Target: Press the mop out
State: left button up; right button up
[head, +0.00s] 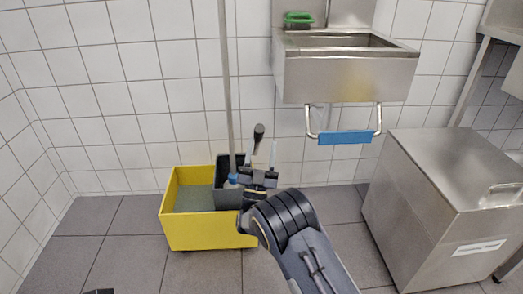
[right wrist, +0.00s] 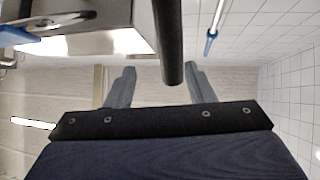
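A yellow mop bucket (head: 205,232) stands on the floor by the back wall. A dark grey wringer (head: 227,196) sits at its right end. The mop's long handle (head: 226,90) rises from there, nearly upright, with a blue fitting (head: 233,179) low down; the mop head is hidden. The wringer lever's black grip (head: 258,133) sticks up at my right gripper (head: 263,158). In the right wrist view the right gripper (right wrist: 160,78) is open, and the black grip (right wrist: 170,40) shows between its fingers, not clamped. A small dark piece at the lower left edge may be my left gripper.
A steel sink (head: 345,77) hangs on the wall, with a blue-padded bar (head: 345,137) below it. A steel cabinet (head: 440,200) stands at the right. Floor left of the bucket is clear.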

jog(key=p+v, duration=0.1)
jog(key=v, duration=0.7)
jog(key=shift+p, duration=0.3)
